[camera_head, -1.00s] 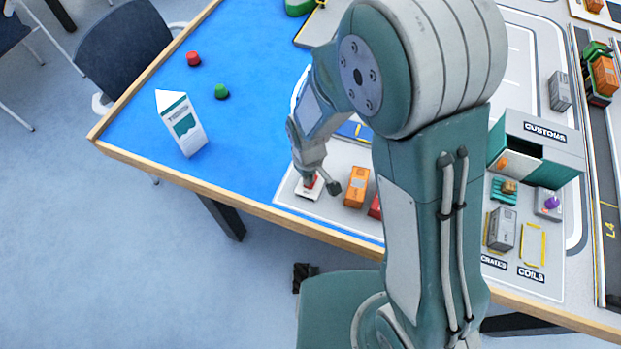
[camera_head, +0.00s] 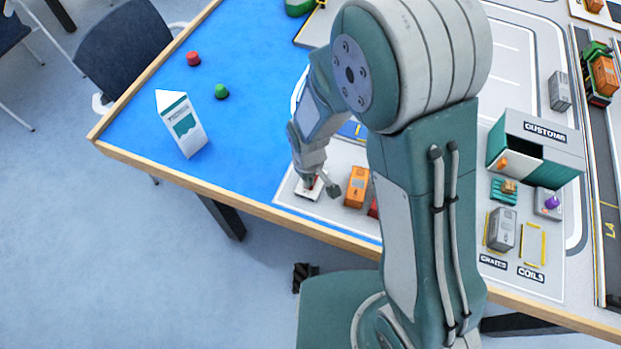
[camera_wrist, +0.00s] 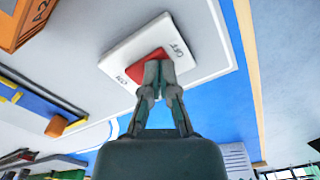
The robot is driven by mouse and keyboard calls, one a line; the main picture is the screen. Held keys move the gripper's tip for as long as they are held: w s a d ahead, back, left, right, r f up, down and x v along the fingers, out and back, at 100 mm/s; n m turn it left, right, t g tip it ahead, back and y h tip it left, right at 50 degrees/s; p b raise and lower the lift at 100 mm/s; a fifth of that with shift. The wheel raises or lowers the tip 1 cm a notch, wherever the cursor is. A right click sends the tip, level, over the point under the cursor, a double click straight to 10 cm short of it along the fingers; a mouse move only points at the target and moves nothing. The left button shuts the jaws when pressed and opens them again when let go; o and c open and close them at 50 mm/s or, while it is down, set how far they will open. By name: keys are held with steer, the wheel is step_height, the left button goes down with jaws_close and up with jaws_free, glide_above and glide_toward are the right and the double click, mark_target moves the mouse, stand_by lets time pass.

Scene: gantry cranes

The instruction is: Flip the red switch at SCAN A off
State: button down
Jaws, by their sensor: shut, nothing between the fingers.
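The switch has a white plate (camera_wrist: 115,62) with a red rocker (camera_wrist: 140,67), marked OFF at the upper right and ON at the lower left in the wrist view. My gripper (camera_wrist: 160,66) is shut and empty, with its fingertips over the rocker's near edge, hiding part of it. The tips look in contact or very close; I cannot tell which, nor which way the rocker is tilted. In the head view the white switch plate (camera_head: 303,193) sits near the table's front edge, with my gripper (camera_head: 311,180) above it. No SCAN A label is readable.
An orange crate (camera_head: 356,188) stands just right of the switch and shows in the wrist view (camera_wrist: 20,22). A red block beyond it is partly hidden by my arm.

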steer(key=shift+r, duration=3.45)
steer(key=shift+r, duration=0.15)
steer(key=s+d+r+m+t, duration=0.2)
steer(key=d+r+m+t, duration=0.15)
steer(key=d+r, duration=0.85)
steer(key=s+d+r+m+t, duration=0.2)
steer(key=s+d+r+m, duration=0.3)
steer(key=s+r, duration=0.3)
step_height(320, 180, up, 2)
steer(key=shift+s+d+r, duration=0.25)
steer(key=shift+s+d, duration=0.1)
steer(key=shift+d, duration=0.35)
